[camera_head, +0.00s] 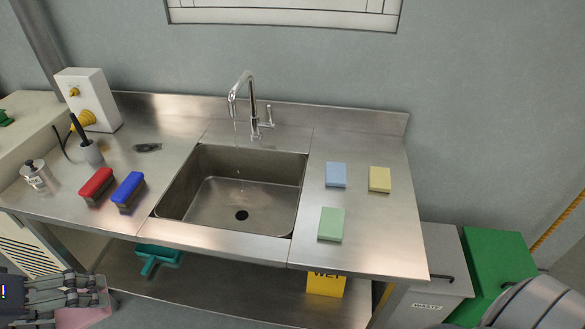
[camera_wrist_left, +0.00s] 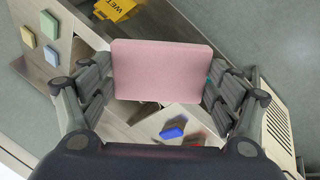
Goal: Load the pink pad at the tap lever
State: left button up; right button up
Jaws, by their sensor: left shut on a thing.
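The pink pad (camera_wrist_left: 162,70) is held between the fingers of my left gripper (camera_wrist_left: 160,85), which is shut on it. In the head view my left gripper (camera_head: 98,290) is at the bottom left, low in front of the counter, and part of the pink pad (camera_head: 84,318) shows below its fingers. The tap lever (camera_head: 269,114) stands at the right of the chrome tap (camera_head: 246,95), behind the sink, far from the pad. A thin stream of water seems to fall from the spout. My right gripper is not in view.
Blue (camera_head: 336,174), yellow (camera_head: 380,179) and green (camera_head: 331,224) pads lie on the counter right of the sink (camera_head: 220,205). Red (camera_head: 97,184) and blue (camera_head: 128,188) brushes lie left of it. A yellow wet-floor sign (camera_head: 325,283) is underneath. Bins (camera_head: 436,270) stand at right.

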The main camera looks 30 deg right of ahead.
aim_at(271, 126)
jog(key=i+l+z, duration=0.35)
jog(key=z, duration=0.15)
jog(key=i+l+z, duration=0.25)
jog(key=i+z, duration=0.2)
jog(key=k, duration=0.05)
